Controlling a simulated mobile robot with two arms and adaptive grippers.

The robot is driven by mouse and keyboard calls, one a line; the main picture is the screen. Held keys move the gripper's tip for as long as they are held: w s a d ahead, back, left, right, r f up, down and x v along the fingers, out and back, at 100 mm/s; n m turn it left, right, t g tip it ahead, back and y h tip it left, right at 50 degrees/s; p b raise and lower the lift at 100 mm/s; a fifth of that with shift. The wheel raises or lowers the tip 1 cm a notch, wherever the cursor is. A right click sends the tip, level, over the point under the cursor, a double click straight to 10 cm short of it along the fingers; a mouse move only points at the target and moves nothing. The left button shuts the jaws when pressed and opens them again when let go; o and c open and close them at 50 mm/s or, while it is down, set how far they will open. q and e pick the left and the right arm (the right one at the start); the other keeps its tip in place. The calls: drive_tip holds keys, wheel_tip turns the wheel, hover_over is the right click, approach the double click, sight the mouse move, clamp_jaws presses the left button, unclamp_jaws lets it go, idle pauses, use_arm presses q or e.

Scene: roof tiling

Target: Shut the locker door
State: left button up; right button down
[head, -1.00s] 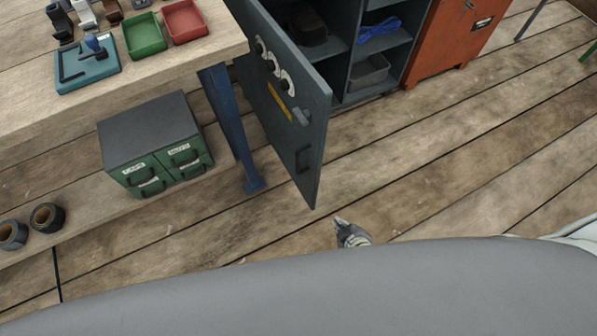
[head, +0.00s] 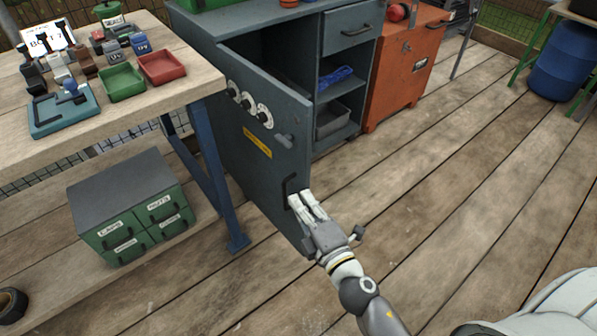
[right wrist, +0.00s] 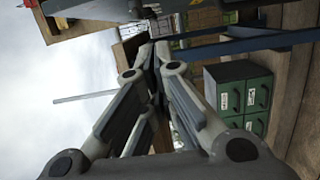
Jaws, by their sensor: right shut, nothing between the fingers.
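The grey-blue locker door (head: 262,165) stands wide open in the head view, swung out toward me from the locker (head: 350,55). Its outer face has several round dials, a yellow label, a lever (head: 284,140) and a dark pull handle (head: 288,189) near the free edge. My right gripper (head: 302,203) is shut and empty at the door's free edge, just beside and below the pull handle; I cannot tell whether it touches the door. In the right wrist view its fingers (right wrist: 152,52) meet at the tips. My left gripper is not in view.
A workbench (head: 185,88) with trays and small items stands left of the door. Under it is a green drawer cabinet (head: 130,210). An orange cabinet (head: 405,75) stands right of the locker. The plank floor (head: 460,170) on the right is clear.

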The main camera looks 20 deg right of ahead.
sight(300, 168)
use_arm(q)
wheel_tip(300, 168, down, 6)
drive_tip(key=p, duration=0.1)
use_arm(e)
drive_tip(key=w+d, duration=0.2)
drive_tip(key=w, duration=0.8)
drive_tip(key=shift+d, duration=0.25)
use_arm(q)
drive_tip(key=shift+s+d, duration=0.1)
use_arm(e)
drive_tip(key=shift+d, duration=0.1)
